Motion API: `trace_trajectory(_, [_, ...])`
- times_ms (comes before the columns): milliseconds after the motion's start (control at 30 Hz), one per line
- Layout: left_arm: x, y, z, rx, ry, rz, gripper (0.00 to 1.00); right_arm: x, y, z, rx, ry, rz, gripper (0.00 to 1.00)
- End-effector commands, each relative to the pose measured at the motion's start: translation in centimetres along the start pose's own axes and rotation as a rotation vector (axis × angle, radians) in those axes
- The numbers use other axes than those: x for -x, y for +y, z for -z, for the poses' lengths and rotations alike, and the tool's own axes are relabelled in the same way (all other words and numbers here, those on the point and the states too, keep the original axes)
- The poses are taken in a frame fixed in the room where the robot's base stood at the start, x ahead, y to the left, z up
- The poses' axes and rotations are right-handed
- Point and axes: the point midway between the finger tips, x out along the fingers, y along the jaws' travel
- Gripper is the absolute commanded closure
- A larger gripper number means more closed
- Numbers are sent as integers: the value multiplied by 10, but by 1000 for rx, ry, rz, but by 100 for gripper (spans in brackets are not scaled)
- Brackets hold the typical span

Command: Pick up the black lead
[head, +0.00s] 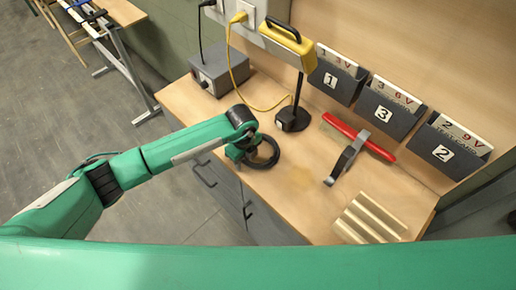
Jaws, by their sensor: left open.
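A coiled black lead (273,153) lies on the wooden bench near its front left edge, seen as a dark ring. My left arm reaches in from the left, and my left gripper (246,156) is over the near left side of the coil. The gripper is open, pointing down. Its fingers and part of the coil are hidden by the wrist, so I cannot tell whether they touch. My right gripper is not in view.
A yellow lamp-like device (287,46) on a black stand and a grey box (220,70) stand behind. Numbered card holders (389,110) line the back.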

Motion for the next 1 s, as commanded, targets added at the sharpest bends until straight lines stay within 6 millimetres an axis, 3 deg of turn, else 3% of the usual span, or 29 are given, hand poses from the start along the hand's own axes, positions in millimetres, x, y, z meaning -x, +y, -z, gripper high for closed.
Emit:
trace_trajectory(133, [0, 0, 0, 0, 0, 1, 56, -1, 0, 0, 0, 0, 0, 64])
trace_trajectory(367, [0, 0, 0, 0, 0, 1, 100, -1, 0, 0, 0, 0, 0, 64])
trace_trajectory(767, [6, -1, 0, 0, 0, 4, 100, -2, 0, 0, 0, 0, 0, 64])
trace_trajectory(1000, [36, -2, 0, -2, -1, 8, 100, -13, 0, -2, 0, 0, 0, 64])
